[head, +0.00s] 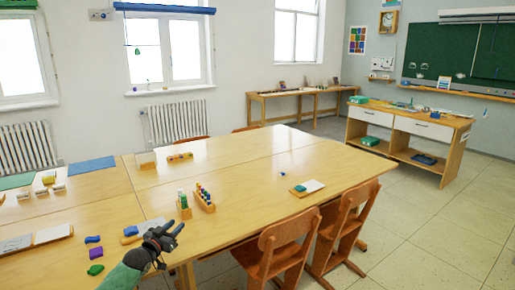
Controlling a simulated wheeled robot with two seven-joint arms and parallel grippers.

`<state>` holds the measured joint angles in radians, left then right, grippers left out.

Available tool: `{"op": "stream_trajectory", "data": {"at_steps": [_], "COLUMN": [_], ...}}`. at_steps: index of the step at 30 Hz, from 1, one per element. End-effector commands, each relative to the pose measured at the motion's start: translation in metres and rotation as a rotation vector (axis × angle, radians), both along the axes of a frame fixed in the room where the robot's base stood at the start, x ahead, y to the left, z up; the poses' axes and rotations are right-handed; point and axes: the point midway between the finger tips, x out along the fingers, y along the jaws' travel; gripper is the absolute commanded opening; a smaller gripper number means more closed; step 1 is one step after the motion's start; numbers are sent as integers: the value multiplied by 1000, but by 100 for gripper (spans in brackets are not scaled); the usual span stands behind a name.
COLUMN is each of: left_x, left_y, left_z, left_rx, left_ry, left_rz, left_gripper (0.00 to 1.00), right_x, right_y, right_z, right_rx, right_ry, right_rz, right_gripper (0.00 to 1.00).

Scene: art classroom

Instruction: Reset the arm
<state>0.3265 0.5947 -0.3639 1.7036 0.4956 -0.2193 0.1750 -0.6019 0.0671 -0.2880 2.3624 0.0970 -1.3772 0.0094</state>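My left arm comes in at the bottom left, at the near edge of the wooden table (250,203). Its black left gripper (175,227) points up and to the right, with two fingertips that look spread apart and nothing visible between them. Several small blocks lie on the table to the left of it, among them a purple block (96,253) and a green piece (95,269). My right arm and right gripper do not show.
A rack of bottles (204,198) and another rack (184,209) stand just beyond the gripper. Two wooden chairs (283,248) (345,222) stand at the table's near right side. The table's middle is mostly clear. A workbench (405,130) stands at the back right, with open floor before it.

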Motion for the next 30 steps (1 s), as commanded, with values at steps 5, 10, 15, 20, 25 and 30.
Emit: {"op": "stream_trajectory", "data": {"at_steps": [5,10,15,20,25,30], "left_x": [-9,-23,-44,-73,-125,-197], "left_y": [-10,-23,-42,-65,-97,-130], "left_z": [-11,-28,-51,-77,-114,-152], "left_rx": [6,17,32,52,82,126], "left_ry": [28,69,129,203,326,487], "left_rz": [-4,-8,-15,-23,-32,-37], "left_gripper": [31,31,31,31,31,31], "right_x": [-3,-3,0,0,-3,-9], "right_y": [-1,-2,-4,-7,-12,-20], "right_z": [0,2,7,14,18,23], "right_rx": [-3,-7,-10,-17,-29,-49], "right_ry": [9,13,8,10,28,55], "right_rz": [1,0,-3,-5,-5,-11], "right_gripper": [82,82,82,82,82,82]}}
